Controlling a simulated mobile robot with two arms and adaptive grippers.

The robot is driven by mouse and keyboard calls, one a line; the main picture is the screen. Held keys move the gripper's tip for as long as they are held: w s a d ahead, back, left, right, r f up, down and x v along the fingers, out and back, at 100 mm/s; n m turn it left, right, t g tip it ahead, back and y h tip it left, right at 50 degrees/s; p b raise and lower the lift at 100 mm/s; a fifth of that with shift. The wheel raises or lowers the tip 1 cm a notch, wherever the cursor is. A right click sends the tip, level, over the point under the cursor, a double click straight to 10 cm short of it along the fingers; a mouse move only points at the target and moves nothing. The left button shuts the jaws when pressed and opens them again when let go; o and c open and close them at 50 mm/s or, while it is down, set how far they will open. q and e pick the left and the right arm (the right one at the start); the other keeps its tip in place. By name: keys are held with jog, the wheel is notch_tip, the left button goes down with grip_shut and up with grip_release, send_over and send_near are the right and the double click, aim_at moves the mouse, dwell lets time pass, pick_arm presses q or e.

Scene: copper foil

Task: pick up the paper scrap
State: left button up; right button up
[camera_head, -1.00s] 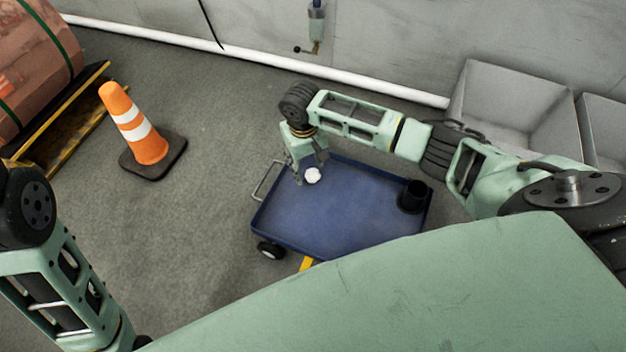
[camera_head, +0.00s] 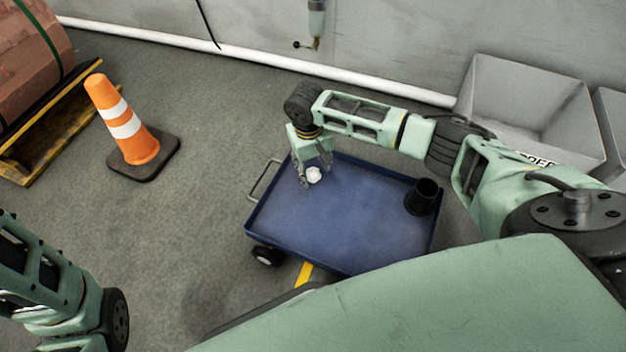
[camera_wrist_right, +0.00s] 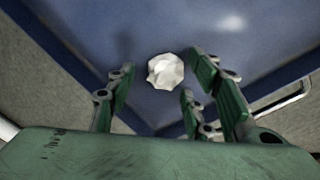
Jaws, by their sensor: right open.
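The paper scrap (camera_head: 314,174) is a small crumpled white ball on the blue cart tray (camera_head: 345,225), near its far left corner. It also shows in the right wrist view (camera_wrist_right: 165,71), just ahead of the fingers and roughly between their lines. My right gripper (camera_head: 316,180) points down over that corner. In the wrist view its fingers (camera_wrist_right: 160,85) are spread apart, with the scrap at the tips and no clear grip on it. My left arm shows at the lower left, but its gripper is out of view.
A black cup (camera_head: 421,197) stands at the cart's right end. The cart handle (camera_head: 262,180) sticks out on the left. An orange and white cone (camera_head: 125,125) stands on the floor at left. Grey bins (camera_head: 530,110) stand by the wall at right. Most of the tray is bare.

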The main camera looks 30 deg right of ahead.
jog(key=shift+f+b, duration=0.35)
jog(key=shift+f, duration=0.45)
jog(key=shift+c, duration=0.5)
jog(key=c, duration=0.6)
jog(key=shift+r, duration=0.1)
